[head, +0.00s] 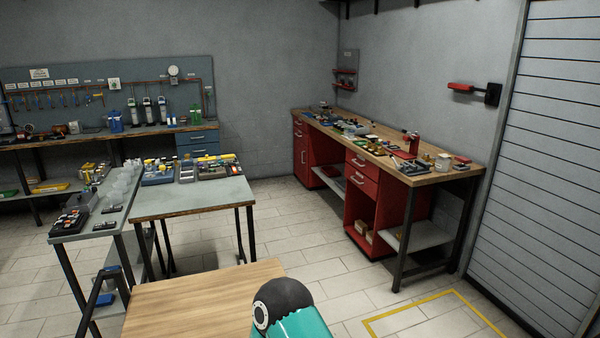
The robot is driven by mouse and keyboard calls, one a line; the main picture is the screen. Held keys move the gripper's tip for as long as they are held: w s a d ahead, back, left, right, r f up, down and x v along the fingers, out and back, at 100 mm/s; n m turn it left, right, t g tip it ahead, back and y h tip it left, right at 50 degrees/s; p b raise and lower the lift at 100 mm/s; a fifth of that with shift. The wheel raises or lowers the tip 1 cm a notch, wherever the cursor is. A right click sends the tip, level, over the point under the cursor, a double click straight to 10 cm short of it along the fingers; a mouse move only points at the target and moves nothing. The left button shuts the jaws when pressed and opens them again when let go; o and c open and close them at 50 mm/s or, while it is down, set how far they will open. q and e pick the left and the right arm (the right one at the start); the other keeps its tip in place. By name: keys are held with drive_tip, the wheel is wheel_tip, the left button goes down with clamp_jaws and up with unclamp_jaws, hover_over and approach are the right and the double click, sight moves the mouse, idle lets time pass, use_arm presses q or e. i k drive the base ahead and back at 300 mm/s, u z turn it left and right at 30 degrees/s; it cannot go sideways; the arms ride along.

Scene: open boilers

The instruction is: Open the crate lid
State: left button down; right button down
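No crate or crate lid can be made out for sure in the head view. A flat light-brown wooden top (195,300) lies close in front at the bottom, cut off by the lower picture edge. I cannot tell whether it is a table top or a lid. Neither my left nor my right gripper shows.
A grey table (190,204) with small parts stands behind the wooden top. A red workbench (362,195) with a cluttered wooden top stands at the right wall. A tool-board bench (55,140) is at the back left. Tiled floor (300,215) is free between them.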

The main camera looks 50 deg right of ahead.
sight(218, 302)
drive_tip(key=z, duration=0.55)
drive_tip(key=i, duration=1.05)
